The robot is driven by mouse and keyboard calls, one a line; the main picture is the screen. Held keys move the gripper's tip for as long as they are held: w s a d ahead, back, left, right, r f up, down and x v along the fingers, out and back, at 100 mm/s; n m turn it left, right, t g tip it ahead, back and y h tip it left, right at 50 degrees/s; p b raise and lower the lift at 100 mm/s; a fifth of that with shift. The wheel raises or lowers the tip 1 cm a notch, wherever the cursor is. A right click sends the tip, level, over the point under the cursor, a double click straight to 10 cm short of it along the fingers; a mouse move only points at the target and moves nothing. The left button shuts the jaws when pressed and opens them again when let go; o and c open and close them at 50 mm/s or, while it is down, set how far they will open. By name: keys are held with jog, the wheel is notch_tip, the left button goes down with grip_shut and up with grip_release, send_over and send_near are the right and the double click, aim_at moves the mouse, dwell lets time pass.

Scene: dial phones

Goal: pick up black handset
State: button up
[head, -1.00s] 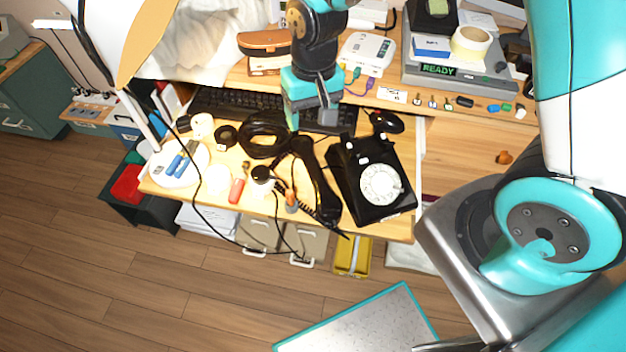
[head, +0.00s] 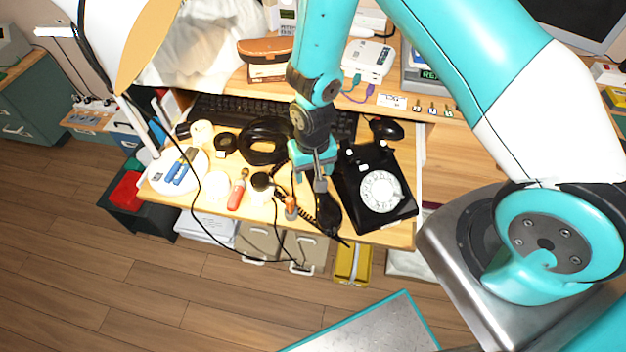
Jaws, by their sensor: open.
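The black handset (head: 328,212) lies on the wooden desk, just left of the black dial phone (head: 372,190), off its cradle. Its lower end shows, while its upper part is hidden behind my gripper and wrist. My gripper (head: 318,184) is open and over the middle of the handset, pointing down at it. From this view I cannot tell whether the fingers are around the handset or still above it. The phone stands upright on the desk with its white dial showing.
A coiled black cable (head: 262,142) lies left of my wrist. A red-handled screwdriver (head: 238,192) and an orange-topped item (head: 291,207) lie left of the handset. A black keyboard (head: 232,108) lies behind, and a black mouse (head: 386,128) sits behind the phone.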

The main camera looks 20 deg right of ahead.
jog(key=f, duration=0.4)
jog(key=shift+d+f, duration=0.2)
jog(key=shift+f, duration=0.1)
jog(key=shift+c, duration=0.2)
grip_shut()
